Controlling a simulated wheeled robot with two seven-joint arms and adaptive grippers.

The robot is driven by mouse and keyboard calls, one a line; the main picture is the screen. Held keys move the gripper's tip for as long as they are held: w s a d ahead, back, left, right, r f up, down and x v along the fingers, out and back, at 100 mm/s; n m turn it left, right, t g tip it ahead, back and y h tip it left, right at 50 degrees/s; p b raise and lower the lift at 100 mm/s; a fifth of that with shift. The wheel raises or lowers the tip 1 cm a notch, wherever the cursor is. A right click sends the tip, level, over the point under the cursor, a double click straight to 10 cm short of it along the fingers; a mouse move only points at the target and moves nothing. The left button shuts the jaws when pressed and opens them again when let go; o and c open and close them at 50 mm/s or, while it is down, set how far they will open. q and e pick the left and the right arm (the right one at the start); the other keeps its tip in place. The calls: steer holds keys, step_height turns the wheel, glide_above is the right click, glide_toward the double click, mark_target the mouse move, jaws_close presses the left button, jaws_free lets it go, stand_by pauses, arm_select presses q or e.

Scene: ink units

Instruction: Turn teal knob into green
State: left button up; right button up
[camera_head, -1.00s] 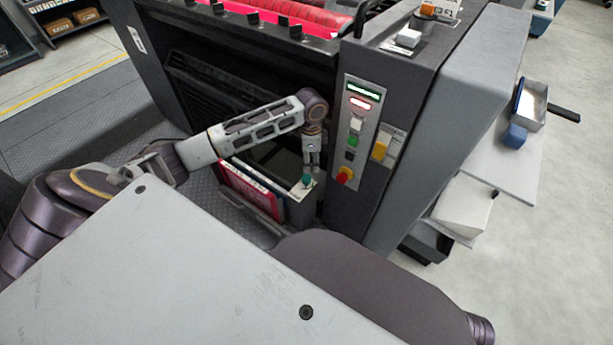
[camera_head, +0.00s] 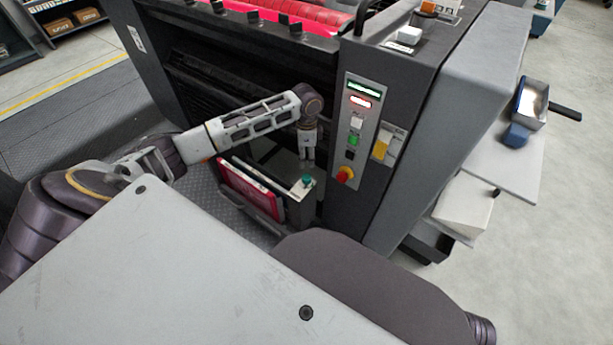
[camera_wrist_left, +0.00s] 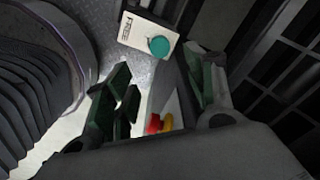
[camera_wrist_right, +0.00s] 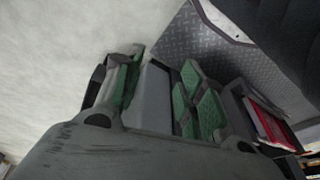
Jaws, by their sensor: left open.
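The teal knob (camera_head: 307,181) sits on a small white plate (camera_head: 298,192) on top of a dark box beside the machine. It also shows in the left wrist view (camera_wrist_left: 158,46), on the lettered plate ahead of the fingers. My left gripper (camera_head: 307,160) points down just above the knob, open and apart from it. In the left wrist view its green-padded fingers (camera_wrist_left: 160,95) are spread with nothing held. A green mark for the knob cannot be made out. My right gripper (camera_wrist_right: 157,80) shows in its wrist view with its fingers spread and nothing between them; it is out of the head view.
A control panel (camera_head: 357,135) with several buttons and a red-yellow knob (camera_head: 345,174) is close to the right of my left gripper. Red and white flat items (camera_head: 250,187) stand in a rack to the left. The machine's frame rises behind.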

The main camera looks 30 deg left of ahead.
mark_target(306, 177)
arm_select(q)
step_height(306, 177, down, 10)
steer(key=b, duration=0.3)
steer(key=shift+f, duration=0.3)
steer(key=shift+f+b, duration=0.45)
steer(key=shift+f, duration=0.2)
arm_select(e)
steer(key=shift+w+a+r+t+y, duration=0.15)
steer(key=shift+a+r+t+y, duration=0.25)
steer(key=shift+a+r+t, duration=0.35)
arm_select(q)
steer(key=shift+c, duration=0.2)
steer(key=c, duration=1)
